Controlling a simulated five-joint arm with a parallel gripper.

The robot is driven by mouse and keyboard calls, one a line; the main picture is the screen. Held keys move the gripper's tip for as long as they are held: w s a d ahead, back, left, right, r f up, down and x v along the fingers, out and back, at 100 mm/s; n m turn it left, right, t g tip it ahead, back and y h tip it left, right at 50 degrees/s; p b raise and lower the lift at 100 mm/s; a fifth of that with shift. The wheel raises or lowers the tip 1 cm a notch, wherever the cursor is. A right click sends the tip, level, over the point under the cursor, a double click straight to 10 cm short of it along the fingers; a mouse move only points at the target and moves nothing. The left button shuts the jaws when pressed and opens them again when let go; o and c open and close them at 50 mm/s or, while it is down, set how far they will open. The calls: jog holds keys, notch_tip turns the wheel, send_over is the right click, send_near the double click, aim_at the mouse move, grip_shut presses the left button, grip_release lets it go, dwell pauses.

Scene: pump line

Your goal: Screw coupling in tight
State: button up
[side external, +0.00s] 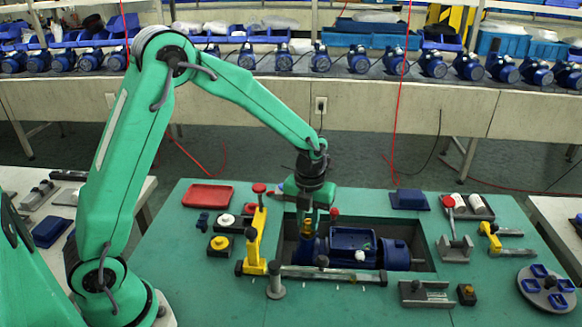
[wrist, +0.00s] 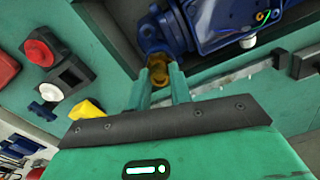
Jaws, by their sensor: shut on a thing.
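The brass-coloured coupling (wrist: 157,72) sits between the two fingers of my gripper (wrist: 160,86) in the wrist view. My gripper is shut on it. The coupling is at a blue port at the near end of the blue pump (wrist: 215,22); how deep it sits in the port cannot be told. In the side view my gripper (side external: 307,225) points down at the left end of the blue pump (side external: 352,240), which lies in a recess of the green bench. The coupling (side external: 307,229) shows there only as a small brass patch, partly hidden by the fingers.
A yellow clamp (side external: 256,240) with a red knob stands left of the recess. A metal bar (side external: 330,274) runs along its front edge. A red tray (side external: 208,195), blue block (side external: 408,199), grey fixture (side external: 455,248) and round blue-pocketed plate (side external: 547,288) stand around. The bench's front left is clear.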

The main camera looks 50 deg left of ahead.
jog(key=shift+m, duration=1.9)
jog(key=o, duration=0.6)
jog(key=shift+o, duration=0.2)
jog(key=shift+r, duration=2.25)
jog(key=shift+n, duration=0.4)
